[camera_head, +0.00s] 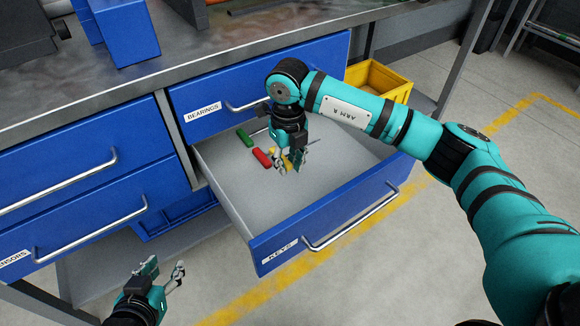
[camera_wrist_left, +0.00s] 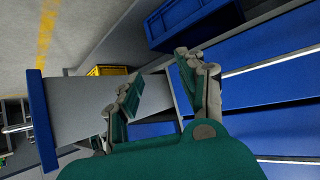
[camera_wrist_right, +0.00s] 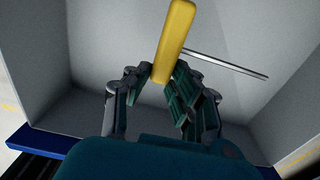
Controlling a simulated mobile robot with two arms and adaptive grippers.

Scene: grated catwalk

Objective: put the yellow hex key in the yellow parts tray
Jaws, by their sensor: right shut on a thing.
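The yellow hex key's handle (camera_wrist_right: 175,38) is between the fingers of my right gripper (camera_wrist_right: 160,82) in the right wrist view. My right gripper (camera_head: 290,162) is shut on it, inside the open drawer; a bit of yellow (camera_head: 297,157) shows between the fingers in the head view. A thin metal rod (camera_wrist_right: 225,63) extends beside the handle; whether it is the key's shaft I cannot tell. My left gripper (camera_head: 165,277) is open and empty, low in front of the cabinet.
The open drawer (camera_head: 262,208) is labelled KEYS. A green-handled tool (camera_head: 244,137) and a red-handled tool (camera_head: 262,158) lie toward its back left. A closed BEARINGS drawer (camera_head: 215,112) sits above. The open drawer's front and right parts are bare.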

